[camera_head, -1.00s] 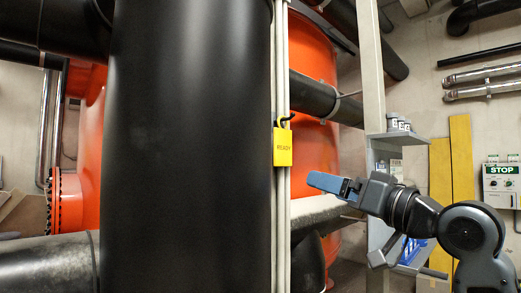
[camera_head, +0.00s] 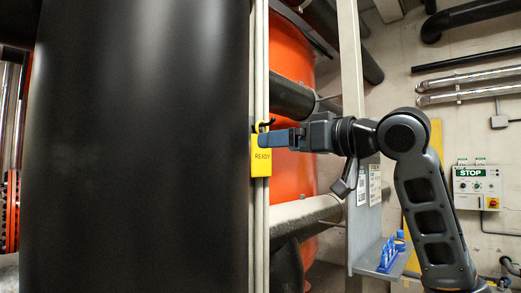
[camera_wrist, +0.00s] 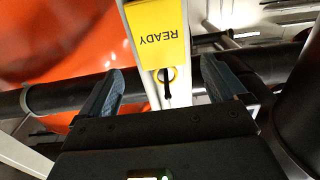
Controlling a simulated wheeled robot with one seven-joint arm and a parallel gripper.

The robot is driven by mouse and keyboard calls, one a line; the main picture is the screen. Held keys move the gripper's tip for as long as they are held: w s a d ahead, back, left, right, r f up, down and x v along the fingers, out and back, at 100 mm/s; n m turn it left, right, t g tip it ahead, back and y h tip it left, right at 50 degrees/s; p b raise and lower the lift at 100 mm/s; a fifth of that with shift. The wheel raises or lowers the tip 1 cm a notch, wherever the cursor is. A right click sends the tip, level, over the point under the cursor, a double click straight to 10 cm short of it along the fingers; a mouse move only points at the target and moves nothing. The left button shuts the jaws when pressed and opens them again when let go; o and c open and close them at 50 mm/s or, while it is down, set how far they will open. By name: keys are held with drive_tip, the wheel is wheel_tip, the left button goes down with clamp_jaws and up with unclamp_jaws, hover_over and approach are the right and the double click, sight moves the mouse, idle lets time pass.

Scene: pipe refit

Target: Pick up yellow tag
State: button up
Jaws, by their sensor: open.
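The yellow tag (camera_head: 261,157), marked READY, hangs on thin pale vertical pipes (camera_head: 262,230) beside the large black pipe. My gripper (camera_head: 268,138) reaches in from the right at the height of the tag's top edge. In the wrist view, the tag (camera_wrist: 157,35) appears upside down, with its yellow eyelet and a dark hook below it. The two fingers stand apart on either side of the hook, and my gripper (camera_wrist: 168,85) is open and empty between them. I cannot tell whether a finger touches the tag.
The large black pipe (camera_head: 140,150) fills the left of the head view. Behind the pale pipes are an orange tank (camera_head: 290,165) and a black horizontal pipe (camera_head: 292,97). A grey shelf (camera_head: 382,255) with blue items stands at the lower right.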

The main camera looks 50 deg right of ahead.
drive_tip(key=w, duration=0.2)
drive_tip(key=w+p, duration=0.1)
drive_tip(key=w, duration=0.1)
drive_tip(key=shift+a+r, duration=0.2)
drive_tip(key=shift+c, duration=0.3)
drive_tip(key=c, duration=1.1)
